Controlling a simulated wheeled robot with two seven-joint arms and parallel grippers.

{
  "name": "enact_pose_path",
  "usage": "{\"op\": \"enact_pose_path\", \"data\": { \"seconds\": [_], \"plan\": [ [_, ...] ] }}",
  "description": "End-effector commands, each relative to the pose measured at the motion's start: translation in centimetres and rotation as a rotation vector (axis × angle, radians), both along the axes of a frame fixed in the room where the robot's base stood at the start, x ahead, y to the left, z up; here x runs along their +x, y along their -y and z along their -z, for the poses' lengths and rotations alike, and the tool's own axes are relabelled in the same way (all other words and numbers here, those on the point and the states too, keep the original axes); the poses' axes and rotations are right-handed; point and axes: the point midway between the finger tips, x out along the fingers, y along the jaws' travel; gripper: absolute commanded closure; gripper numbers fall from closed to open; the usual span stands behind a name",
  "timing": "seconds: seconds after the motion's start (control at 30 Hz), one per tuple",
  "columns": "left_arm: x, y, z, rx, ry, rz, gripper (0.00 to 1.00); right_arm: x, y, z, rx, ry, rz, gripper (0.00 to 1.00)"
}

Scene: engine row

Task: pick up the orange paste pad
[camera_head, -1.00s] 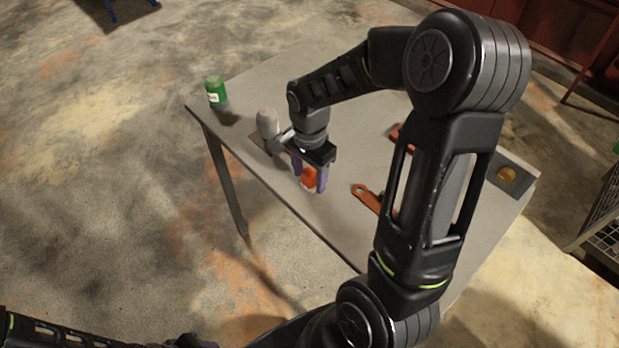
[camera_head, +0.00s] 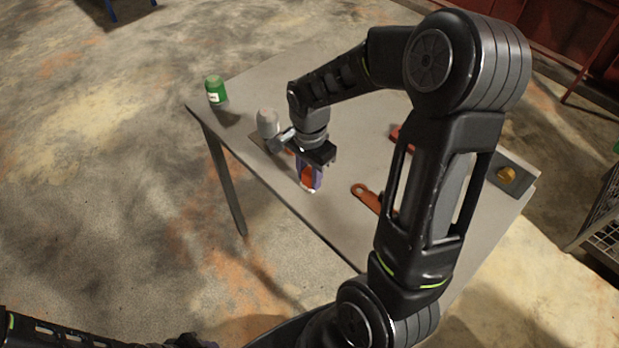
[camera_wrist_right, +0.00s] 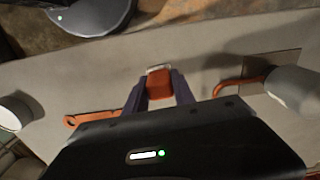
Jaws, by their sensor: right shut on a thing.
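The orange paste pad (camera_head: 308,178) is a small orange block with a pale end, near the table's front edge in the head view. My right gripper (camera_head: 309,180) points down over it, its purple fingers shut on the pad's sides. In the right wrist view the pad (camera_wrist_right: 159,84) sits between the two fingertips (camera_wrist_right: 160,90), its pale end facing away from the wrist. I cannot tell whether the pad touches the table. My left arm shows only at the bottom left edge of the head view, and its fingers cannot be made out.
On the table (camera_head: 262,87) stand a green jar (camera_head: 215,91) at the far left corner and a grey-white rounded thing (camera_head: 268,123) beside the gripper. An orange tool (camera_head: 367,197) lies to the right. A yellow round thing (camera_head: 506,174) sits on a dark plate at the right end.

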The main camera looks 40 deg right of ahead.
Motion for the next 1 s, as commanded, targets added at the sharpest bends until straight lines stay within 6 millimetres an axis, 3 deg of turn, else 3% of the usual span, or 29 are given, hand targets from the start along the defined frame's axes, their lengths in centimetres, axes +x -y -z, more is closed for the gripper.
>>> {"op": "enact_pose_path", "data": {
  "seconds": [0.4,0.8,1.0],
  "plan": [
    [0.0,0.0,0.1,0.0,0.0,0.0,0.68,0.1,0.0,-0.8,-0.001,0.002,0.001,1.0],
    [0.1,0.1,0.9,-0.003,0.003,0.001,0.68,0.1,0.0,-7.8,0.0,0.006,-0.001,1.0],
    [0.1,0.1,1.0,-0.003,0.004,0.002,0.68,0.0,0.0,-9.9,0.0,0.001,0.0,1.0]
  ]
}}
